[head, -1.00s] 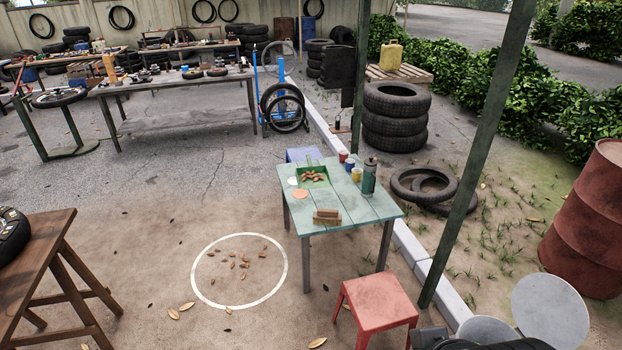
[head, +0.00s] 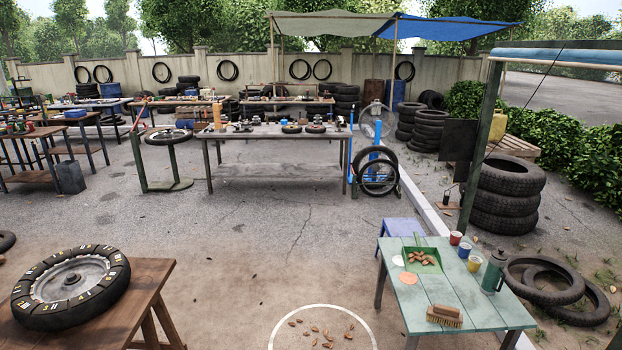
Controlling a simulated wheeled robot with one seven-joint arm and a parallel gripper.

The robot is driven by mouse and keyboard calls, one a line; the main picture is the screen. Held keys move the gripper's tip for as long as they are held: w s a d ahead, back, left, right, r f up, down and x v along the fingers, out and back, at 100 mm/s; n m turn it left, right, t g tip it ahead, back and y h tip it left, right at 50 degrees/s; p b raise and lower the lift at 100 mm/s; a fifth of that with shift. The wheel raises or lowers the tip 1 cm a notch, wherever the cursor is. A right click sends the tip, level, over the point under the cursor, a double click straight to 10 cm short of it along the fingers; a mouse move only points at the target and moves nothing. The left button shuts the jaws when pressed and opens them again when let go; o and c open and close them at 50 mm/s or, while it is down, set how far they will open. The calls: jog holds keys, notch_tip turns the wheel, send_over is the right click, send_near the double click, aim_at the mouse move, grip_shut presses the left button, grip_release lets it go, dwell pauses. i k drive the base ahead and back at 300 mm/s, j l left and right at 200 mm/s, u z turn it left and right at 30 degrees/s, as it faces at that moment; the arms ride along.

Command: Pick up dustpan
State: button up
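The green dustpan (head: 431,268) lies on the far left part of a small pale green plank table (head: 415,298) at the lower right. Several brown leaf-like pieces lie in it. A wooden hand brush (head: 444,316) with tan bristles lies at the table's near side, apart from the dustpan. My gripper is not in view in the head view.
A green flask (head: 494,270) and several cups, one of them yellow (head: 473,262), stand right of the dustpan. A blue stool (head: 397,227) is behind the table. A wooden stand with a wheel (head: 70,285) is at left. Open ground lies between, with a white circle (head: 345,307) around leaves.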

aim_at(416, 266)
jog(key=i+j, duration=0.15)
jog(key=i, duration=0.45)
jog(key=i+j, duration=0.2)
jog(key=i, duration=0.45)
jog(key=i+j, duration=0.15)
jog(key=i, duration=0.45)
jog(key=i+j+u, duration=0.1)
jog(key=i, duration=0.5)
jog(key=i+l+z, duration=0.1)
jog(key=i+z, duration=0.15)
jog(key=i, duration=0.45)
jog(key=i+z, duration=0.3)
jog(key=i, duration=0.4)
jog(key=i+l+z, duration=0.45)
jog(key=i+l, duration=0.1)
jog(key=i, duration=0.1)
